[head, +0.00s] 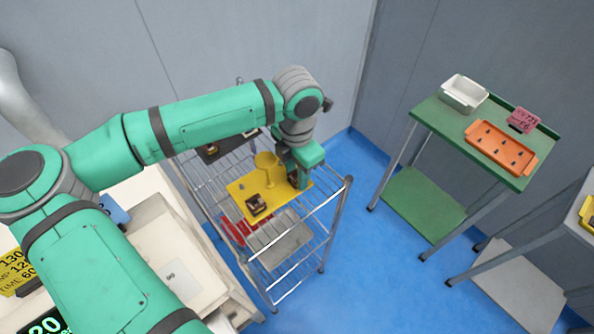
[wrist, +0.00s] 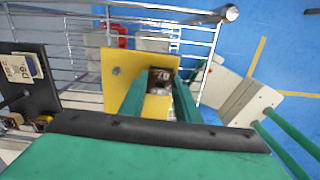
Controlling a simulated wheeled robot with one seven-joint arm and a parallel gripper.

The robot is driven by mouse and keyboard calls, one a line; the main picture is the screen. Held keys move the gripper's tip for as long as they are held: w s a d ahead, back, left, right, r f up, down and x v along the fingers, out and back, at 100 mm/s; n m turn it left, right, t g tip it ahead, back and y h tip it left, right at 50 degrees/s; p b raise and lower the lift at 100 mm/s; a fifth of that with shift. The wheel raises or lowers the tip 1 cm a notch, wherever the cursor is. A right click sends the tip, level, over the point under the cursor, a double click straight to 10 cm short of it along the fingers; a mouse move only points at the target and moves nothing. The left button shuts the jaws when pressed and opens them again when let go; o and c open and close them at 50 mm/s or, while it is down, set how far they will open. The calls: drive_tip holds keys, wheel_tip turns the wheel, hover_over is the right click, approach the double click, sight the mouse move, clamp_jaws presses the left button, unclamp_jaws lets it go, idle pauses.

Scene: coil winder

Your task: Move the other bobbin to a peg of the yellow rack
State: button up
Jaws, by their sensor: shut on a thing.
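The yellow rack (head: 240,187) lies on the wire shelf of a metal cart, with a yellow upright (head: 267,165) standing on it. One dark bobbin (head: 256,203) sits on the rack's near part. My gripper (head: 294,177) is low over the rack's right part. In the wrist view, my gripper (wrist: 160,90) is shut on a second dark bobbin (wrist: 161,77), which shows between its teal fingers. The yellow rack (wrist: 115,60) lies beneath, with a bare grey peg (wrist: 116,71) to the left. Whether the held bobbin is around a peg is hidden.
A green table (head: 440,115) at right holds an orange rack (head: 502,148) and a white bin (head: 464,93). Blue floor lies between.

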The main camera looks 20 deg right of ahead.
drive_tip(key=shift+f, duration=0.2)
drive_tip(key=o, duration=1.1)
drive_tip(key=shift+r, duration=0.1)
wheel_tip(320, 180, up, 11)
drive_tip(key=shift+f, duration=0.2)
